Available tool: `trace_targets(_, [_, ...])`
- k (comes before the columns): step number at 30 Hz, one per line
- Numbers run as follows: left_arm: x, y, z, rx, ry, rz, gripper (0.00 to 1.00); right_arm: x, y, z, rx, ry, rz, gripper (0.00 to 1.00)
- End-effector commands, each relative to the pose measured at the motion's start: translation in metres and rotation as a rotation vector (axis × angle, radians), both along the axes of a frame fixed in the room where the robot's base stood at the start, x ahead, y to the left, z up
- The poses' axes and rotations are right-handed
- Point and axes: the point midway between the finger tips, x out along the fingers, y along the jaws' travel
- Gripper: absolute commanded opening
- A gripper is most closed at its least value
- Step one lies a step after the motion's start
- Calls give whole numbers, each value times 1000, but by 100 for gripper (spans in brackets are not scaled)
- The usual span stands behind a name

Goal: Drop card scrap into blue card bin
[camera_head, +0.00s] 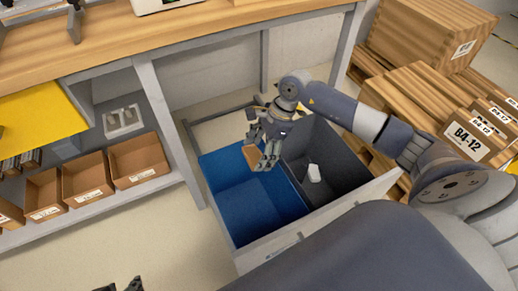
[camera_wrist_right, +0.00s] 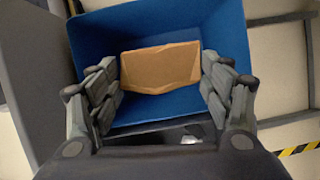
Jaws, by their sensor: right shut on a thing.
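The brown card scrap (camera_head: 251,155) is between the fingers of my right gripper (camera_head: 267,163), which is shut on it. In the right wrist view the scrap (camera_wrist_right: 160,68) spans the space between the two sets of fingers (camera_wrist_right: 160,85). The blue card bin (camera_head: 245,212) is open-topped. Its blue walls (camera_wrist_right: 110,38) surround the scrap in the right wrist view, and the gripper is over the bin. Only dark tips of what looks like my left gripper (camera_head: 121,286) show at the bottom edge of the head view; its state is unclear.
A grey bin (camera_head: 325,150) with a white item (camera_head: 314,173) inside stands beside the blue bin in the same pull-out frame. The wooden workbench (camera_head: 200,38) runs above and behind. Cardboard trays (camera_head: 85,185) line the shelf at left. Wooden crates (camera_head: 425,108) stand at right.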

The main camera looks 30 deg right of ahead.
Motion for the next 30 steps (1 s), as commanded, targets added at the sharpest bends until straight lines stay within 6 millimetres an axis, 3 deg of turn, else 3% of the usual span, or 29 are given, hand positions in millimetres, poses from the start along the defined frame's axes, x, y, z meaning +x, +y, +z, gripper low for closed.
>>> trace_targets(9, [24,-8,9,-24,-112,-9,40,0,0,-8,1,0,0,62])
trace_targets(19, [27,-9,10,-26,-123,-10,40,0,0,-9,0,0,0,62])
trace_targets(21, [27,-9,10,-26,-123,-10,40,0,0,-9,0,0,0,84])
trace_targets(23, [27,-9,10,-26,-123,-10,40,0,0,-8,0,0,0,96])
trace_targets(30, [27,-9,10,-26,-123,-10,40,0,0,-8,0,0,0,96])
